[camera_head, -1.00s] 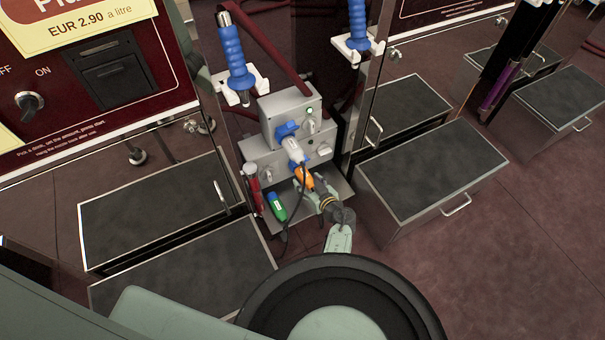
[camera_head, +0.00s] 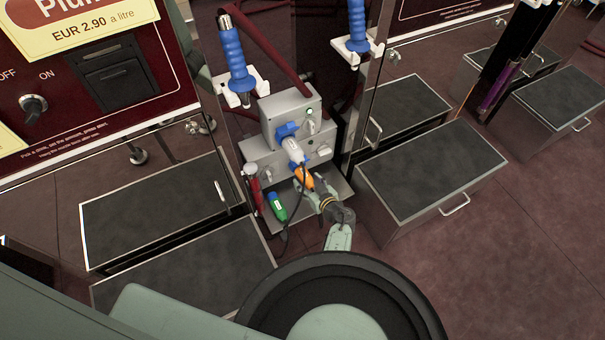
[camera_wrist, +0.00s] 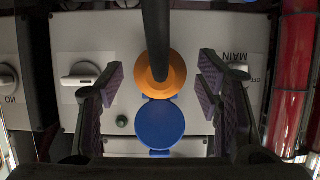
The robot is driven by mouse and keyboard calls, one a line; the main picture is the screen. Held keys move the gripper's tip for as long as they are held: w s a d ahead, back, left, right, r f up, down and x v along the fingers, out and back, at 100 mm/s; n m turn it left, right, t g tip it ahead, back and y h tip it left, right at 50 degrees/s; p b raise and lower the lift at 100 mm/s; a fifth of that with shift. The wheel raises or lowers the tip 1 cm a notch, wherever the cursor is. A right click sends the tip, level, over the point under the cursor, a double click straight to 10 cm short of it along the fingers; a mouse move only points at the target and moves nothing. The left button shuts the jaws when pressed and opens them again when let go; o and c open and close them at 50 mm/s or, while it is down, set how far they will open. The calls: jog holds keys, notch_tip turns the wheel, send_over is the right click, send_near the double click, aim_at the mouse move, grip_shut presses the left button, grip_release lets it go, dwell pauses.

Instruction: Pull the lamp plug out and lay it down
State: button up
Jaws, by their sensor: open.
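An orange plug (camera_head: 303,178) with a black cable sits at the front of the lower grey box (camera_head: 287,157). In the wrist view the orange plug (camera_wrist: 160,72) shows end-on, its cable crossing in front and a blue socket lid (camera_wrist: 160,125) next to it. My gripper (camera_head: 312,189) is open, with one finger on each side of the orange plug; gaps show between pads and plug in the wrist view (camera_wrist: 162,85). I cannot tell by label which is the lamp's.
A shelf (camera_head: 338,190) below the boxes holds a green item (camera_head: 277,206); a red item (camera_head: 254,185) stands at its left. Rotary knobs flank the plug in the wrist view, one beside the word MAIN (camera_wrist: 236,75). A dark-topped step (camera_head: 430,170) stands to the right.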

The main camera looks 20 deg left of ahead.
jog(key=shift+c, duration=0.4)
grip_shut()
dwell(0.4)
jog(key=shift+s+d+p, duration=1.55)
jog(key=shift+s+d, duration=0.55)
